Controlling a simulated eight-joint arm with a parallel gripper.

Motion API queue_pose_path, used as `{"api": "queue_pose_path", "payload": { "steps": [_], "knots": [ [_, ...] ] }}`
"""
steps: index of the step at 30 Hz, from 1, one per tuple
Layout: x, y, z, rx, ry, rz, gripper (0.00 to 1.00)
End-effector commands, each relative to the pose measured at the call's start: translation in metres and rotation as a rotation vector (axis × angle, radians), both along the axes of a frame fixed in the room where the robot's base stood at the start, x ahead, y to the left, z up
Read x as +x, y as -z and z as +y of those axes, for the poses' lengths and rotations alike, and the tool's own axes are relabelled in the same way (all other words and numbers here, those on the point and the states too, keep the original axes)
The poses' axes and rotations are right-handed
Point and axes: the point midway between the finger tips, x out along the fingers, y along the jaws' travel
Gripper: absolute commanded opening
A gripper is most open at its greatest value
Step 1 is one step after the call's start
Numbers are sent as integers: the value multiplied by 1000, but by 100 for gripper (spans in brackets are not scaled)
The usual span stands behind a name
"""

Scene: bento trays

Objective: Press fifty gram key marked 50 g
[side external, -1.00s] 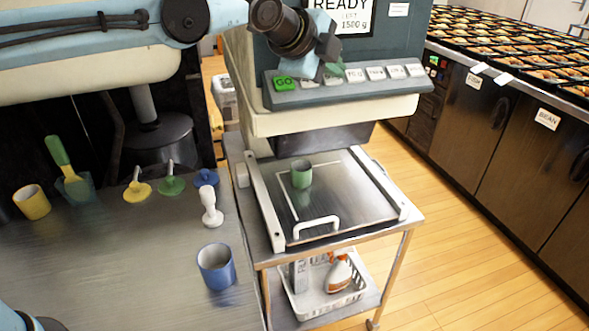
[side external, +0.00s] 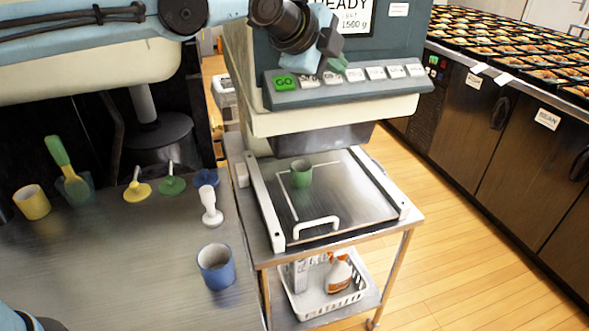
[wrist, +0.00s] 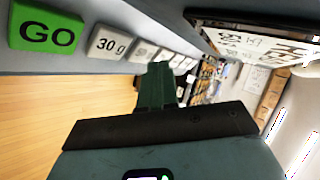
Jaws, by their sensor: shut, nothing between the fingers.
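The key row runs along the sloped lip of the machine's panel, with a green GO key (side external: 285,82) at the left end. A white 30 g key (wrist: 107,44) sits beside GO in the wrist view. The third key (side external: 331,78) is partly covered by my fingertips in the side view; its label cannot be read. It also shows in the wrist view (wrist: 142,51), with its mark too small to read. My gripper (side external: 338,64) is shut and empty, its dark green tips close to the third key. I cannot tell whether they touch it.
Several more white keys (side external: 376,73) continue right. The display (side external: 345,16) above reads READY. Below, a green cup (side external: 301,172) stands on the metal plate (side external: 350,205). A blue cup (side external: 216,266) and utensils stand on the left counter (side external: 120,265).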

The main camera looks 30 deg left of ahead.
Motion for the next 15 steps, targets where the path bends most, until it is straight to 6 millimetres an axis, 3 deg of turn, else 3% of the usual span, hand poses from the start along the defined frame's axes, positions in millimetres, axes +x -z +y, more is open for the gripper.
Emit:
{"api": "queue_pose_path", "payload": {
  "steps": [15],
  "knots": [
    [-4,-10,-4,1,1,0,0]
  ]
}}
